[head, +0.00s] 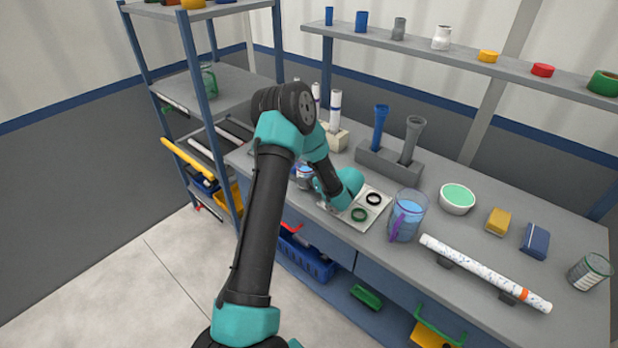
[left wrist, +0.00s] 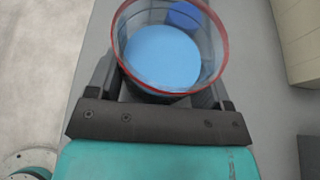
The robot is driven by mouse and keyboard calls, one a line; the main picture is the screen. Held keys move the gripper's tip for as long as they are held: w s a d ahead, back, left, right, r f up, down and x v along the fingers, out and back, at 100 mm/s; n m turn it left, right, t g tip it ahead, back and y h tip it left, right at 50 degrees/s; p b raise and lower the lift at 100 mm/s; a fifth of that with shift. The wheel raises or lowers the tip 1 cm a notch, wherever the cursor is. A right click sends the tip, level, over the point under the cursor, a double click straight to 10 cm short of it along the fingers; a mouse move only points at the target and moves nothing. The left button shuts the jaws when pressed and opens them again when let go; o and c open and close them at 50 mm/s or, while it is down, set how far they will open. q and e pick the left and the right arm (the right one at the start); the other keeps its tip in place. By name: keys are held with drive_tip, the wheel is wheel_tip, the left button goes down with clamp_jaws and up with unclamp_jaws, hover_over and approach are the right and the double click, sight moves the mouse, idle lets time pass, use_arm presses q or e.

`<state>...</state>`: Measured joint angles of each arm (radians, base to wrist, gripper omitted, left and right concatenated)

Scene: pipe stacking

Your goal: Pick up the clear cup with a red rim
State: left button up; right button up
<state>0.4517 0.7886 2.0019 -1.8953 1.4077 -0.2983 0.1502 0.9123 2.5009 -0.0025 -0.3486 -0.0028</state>
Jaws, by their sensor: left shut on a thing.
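The clear cup with a red rim (left wrist: 172,58) fills the upper middle of the left wrist view, with light blue liquid inside. My left gripper (left wrist: 165,80) is shut on it, with a dark finger on each side of its wall. In the head view the cup (head: 304,176) shows only in part at the left of the bench, behind my left arm. I cannot tell whether its base touches the bench. My right gripper is in neither view.
A tray with black and green rings (head: 376,213) lies right of my left wrist. A clear jug with a purple handle (head: 408,220) and a speckled pipe (head: 484,272) are further right. A grey holder with blue and grey pipes (head: 389,164) stands behind. Blue-posted shelving (head: 222,165) stands left.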

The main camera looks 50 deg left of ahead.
use_arm(q)
drive_tip(key=shift+r, duration=0.25)
drive_tip(key=shift+r, duration=1.5)
drive_tip(key=s+d+r, duration=0.1)
drive_tip(key=s+d, duration=0.9)
drive_tip(key=d, duration=0.1)
drive_tip(key=shift+s+d+r, duration=0.25)
drive_tip(key=shift+s+d, duration=0.15)
